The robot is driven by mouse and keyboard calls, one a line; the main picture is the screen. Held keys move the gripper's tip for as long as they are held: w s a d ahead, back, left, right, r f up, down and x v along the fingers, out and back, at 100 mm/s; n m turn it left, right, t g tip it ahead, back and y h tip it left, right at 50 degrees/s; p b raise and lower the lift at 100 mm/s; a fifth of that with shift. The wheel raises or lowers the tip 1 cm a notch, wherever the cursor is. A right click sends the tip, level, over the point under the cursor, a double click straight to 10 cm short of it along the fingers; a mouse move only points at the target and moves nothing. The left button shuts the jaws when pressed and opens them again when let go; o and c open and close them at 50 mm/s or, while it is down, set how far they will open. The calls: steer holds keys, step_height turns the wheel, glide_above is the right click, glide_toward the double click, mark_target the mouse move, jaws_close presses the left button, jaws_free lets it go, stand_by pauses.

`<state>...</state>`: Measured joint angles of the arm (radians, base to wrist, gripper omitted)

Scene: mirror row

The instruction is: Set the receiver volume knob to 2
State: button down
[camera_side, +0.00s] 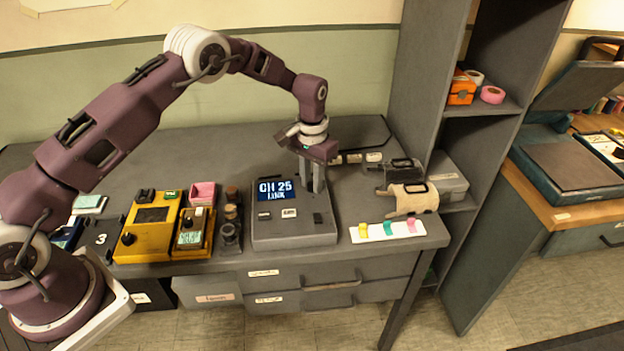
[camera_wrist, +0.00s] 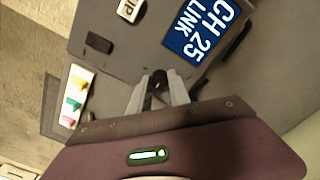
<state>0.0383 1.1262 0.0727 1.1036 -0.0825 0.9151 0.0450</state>
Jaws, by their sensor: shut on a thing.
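The receiver (camera_side: 292,233) is a grey box near the front edge of the desk, with a blue display (camera_side: 276,190) reading "CH 25 LINK". The display also shows in the wrist view (camera_wrist: 206,30). My gripper (camera_side: 314,188) points down at the receiver's right side, next to the display. In the wrist view my gripper (camera_wrist: 158,84) is shut on a small dark knob (camera_wrist: 159,78) between its fingertips. The fingers hide most of the knob, and I cannot read its pointer or any scale. A white label ending in "UP" (camera_wrist: 130,9) and a dark rocker-like piece (camera_wrist: 99,43) are on the receiver's top.
Yellow devices (camera_side: 148,226) and a pink box (camera_side: 203,194) stand left of the receiver. A white strip with coloured tabs (camera_side: 387,230) lies to its right. A beige tool-like object (camera_side: 410,198) and a grey shelf unit (camera_side: 480,130) are farther right.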

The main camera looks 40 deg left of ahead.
steer(key=shift+w, duration=0.1)
steer(key=c, duration=1.2)
jaws_free()
steer(key=shift+r, duration=0.1)
step_height(320, 180, up, 7)
steer(key=shift+r, duration=0.15)
step_height(320, 180, up, 14)
steer(key=t, duration=0.2)
glide_above(312, 184)
steer(key=s, duration=0.7)
steer(key=s+r+t, duration=0.1)
steer(key=s+r, duration=0.7)
steer(key=s, duration=0.2)
steer(key=s+f+t, duration=0.1)
steer(key=s+t, duration=0.1)
steer(key=s, duration=1.9)
steer(key=shift+a+f+t, duration=0.15)
steer(key=shift+t, duration=0.15)
